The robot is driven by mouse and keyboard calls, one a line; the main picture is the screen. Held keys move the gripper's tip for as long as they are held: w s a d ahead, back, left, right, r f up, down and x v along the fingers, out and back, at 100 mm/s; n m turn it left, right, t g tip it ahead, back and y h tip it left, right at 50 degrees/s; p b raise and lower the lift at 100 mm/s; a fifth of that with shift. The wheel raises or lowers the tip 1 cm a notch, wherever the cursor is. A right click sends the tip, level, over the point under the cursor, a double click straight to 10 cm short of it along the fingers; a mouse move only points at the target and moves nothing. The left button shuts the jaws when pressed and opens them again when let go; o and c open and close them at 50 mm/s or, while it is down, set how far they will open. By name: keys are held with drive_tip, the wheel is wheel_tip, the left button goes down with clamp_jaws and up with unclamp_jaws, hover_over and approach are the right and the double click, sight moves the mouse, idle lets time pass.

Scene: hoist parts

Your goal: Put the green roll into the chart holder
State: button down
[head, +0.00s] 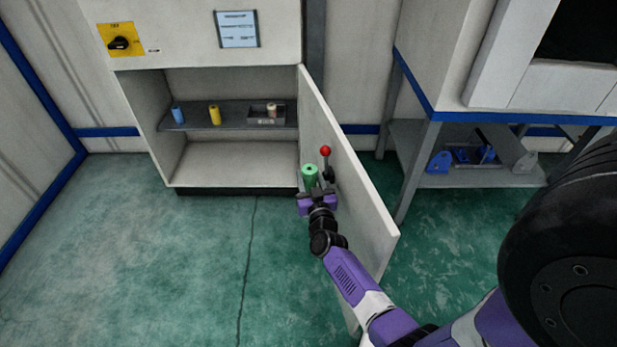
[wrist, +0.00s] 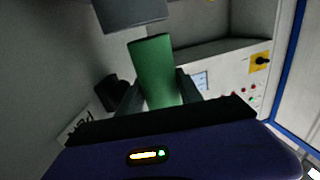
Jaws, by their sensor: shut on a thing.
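My gripper (head: 315,192) is shut on the green roll (head: 310,175) and holds it upright in front of the open cabinet, close beside the door's inner face. In the wrist view the green roll (wrist: 153,65) stands up between the two fingers (wrist: 157,92). What looks like the chart holder is a low grey box (head: 258,118) on the cabinet shelf at the right, with a cream roll (head: 271,109) in or behind it. The green roll is apart from it, nearer to me. A grey piece (wrist: 130,12) shows above the roll in the wrist view; I cannot tell what it is.
A blue roll (head: 178,114) and a yellow roll (head: 215,115) stand on the grey shelf (head: 192,124). The open cabinet door (head: 350,195) stands close at the gripper's right, with a red-knobbed lever (head: 325,151) near the roll. The floor left of my arm is clear.

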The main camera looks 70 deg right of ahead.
drive_tip(key=shift+s+d, duration=0.3)
drive_tip(key=shift+s, duration=0.25)
drive_tip(key=shift+s+d, duration=0.25)
drive_tip(key=shift+s, duration=0.25)
idle(2.2)
drive_tip(key=shift+f, duration=0.1)
drive_tip(key=shift+s+d+f+b, duration=0.15)
drive_tip(key=shift+s+f+b, duration=0.2)
drive_tip(key=shift+f+b, duration=0.25)
drive_tip(key=shift+s, duration=0.1)
drive_tip(key=shift+f, duration=0.2)
drive_tip(key=shift+s+f+b, duration=0.15)
drive_tip(key=shift+f+b, duration=0.25)
drive_tip(key=shift+b, duration=0.1)
drive_tip(key=shift+w+d+r, duration=0.15)
drive_tip(key=shift+w+r, duration=0.1)
drive_tip(key=shift+r, duration=0.15)
drive_tip(key=shift+w+f, duration=0.1)
drive_tip(key=shift+f, duration=0.05)
